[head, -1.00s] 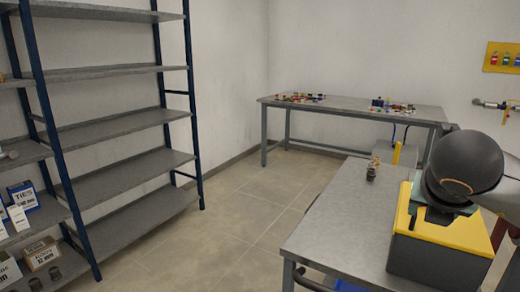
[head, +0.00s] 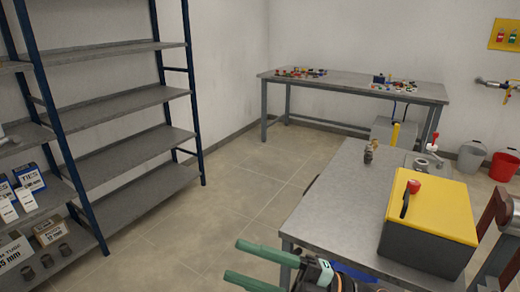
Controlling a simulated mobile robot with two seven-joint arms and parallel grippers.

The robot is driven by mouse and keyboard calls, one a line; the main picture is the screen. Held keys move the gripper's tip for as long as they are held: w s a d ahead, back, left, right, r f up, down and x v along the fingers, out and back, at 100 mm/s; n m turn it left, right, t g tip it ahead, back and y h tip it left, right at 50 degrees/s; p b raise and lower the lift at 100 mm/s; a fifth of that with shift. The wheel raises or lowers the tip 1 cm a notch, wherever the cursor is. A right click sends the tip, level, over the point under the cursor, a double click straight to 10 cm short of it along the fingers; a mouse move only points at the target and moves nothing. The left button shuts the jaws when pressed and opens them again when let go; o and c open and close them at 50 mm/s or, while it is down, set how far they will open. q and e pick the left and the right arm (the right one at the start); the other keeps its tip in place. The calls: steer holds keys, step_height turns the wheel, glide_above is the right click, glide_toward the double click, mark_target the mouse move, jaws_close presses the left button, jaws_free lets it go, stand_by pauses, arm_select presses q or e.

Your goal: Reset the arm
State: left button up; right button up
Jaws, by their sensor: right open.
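My right gripper (head: 236,260) shows at the bottom middle of the head view, in front of the near bench's left front corner. Its two green fingers point left and stand apart, with nothing between them. The rest of that arm runs off the bottom edge. My left gripper is not in view.
The near metal bench (head: 335,205) holds a black box with a yellow lid (head: 432,200), a small brass-coloured fitting (head: 369,152) and a red-handled valve (head: 431,150). Shelving (head: 125,140) stands left, a far bench (head: 350,87) behind. Grey (head: 471,158) and red (head: 504,166) buckets stand right. Floor between is clear.

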steer(key=w+d+f+m+t+h+p, duration=0.1)
steer(key=w+d+f+m+t+h, duration=0.2)
steer(key=d+f+m+t+h, duration=0.5)
steer(key=w+d+f+m+t+h+p, duration=0.1)
steer(key=w+d+f+m+t+h, duration=0.4)
steer(key=m, duration=0.7)
steer(key=s+d+f+m+g+h+p, duration=0.1)
steer(key=s+d+f+m+g+h, duration=0.1)
steer(key=s+f, duration=0.7)
steer(key=s+d+f+m+g+h+p, duration=0.1)
steer(key=s+d+f+m+g+h, duration=0.2)
steer(key=s+f, duration=0.6)
step_height(320, 180, down, 4)
steer(key=shift+s+d+r+m+g+h, duration=0.1)
steer(key=shift+s+d+m+g+h, duration=0.3)
steer(key=shift+m+g, duration=0.65)
steer(key=shift+w+a, duration=0.15)
steer(key=shift+w, duration=0.05)
